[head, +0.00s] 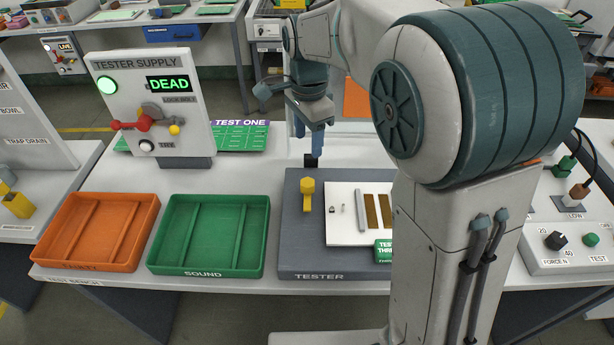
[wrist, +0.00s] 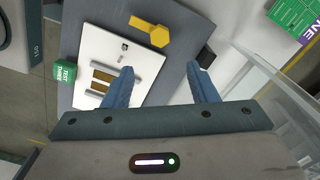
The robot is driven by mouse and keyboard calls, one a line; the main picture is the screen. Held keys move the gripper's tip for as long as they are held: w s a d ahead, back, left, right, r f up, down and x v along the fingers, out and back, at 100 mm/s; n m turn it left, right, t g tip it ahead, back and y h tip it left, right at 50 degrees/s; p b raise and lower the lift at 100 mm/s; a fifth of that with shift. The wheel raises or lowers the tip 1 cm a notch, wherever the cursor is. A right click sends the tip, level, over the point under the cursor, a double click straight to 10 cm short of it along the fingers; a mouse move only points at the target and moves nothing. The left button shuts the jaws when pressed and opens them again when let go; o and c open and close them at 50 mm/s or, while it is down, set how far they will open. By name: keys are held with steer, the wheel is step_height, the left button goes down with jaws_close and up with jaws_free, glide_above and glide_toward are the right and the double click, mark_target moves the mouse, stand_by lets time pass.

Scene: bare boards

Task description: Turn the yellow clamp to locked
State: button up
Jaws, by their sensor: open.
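The yellow clamp (head: 307,191) is mounted on the left part of the grey tester plate (head: 300,262), with its round head at the back and its bar pointing toward the front. In the wrist view the clamp (wrist: 158,36) shows beyond the fingertips, with the bar beside the white board and not over it. A white board (head: 342,236) with gold strips lies on the tester to its right. My gripper (head: 309,145) is above the back edge of the tester, apart from the clamp. Its blue fingers are open and empty in the wrist view (wrist: 160,80).
An orange tray (head: 97,258) and a green tray (head: 207,270) stand left of the tester. Behind them is the tester supply panel (head: 150,96), its display reading DEAD. A small black block (head: 311,161) sits at the tester's back edge. My arm hides the tester's right side.

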mark_target(308, 182)
step_height(308, 182, down, 14)
steer(key=shift+r, duration=0.15)
stand_by(0.3)
steer(key=c, duration=1)
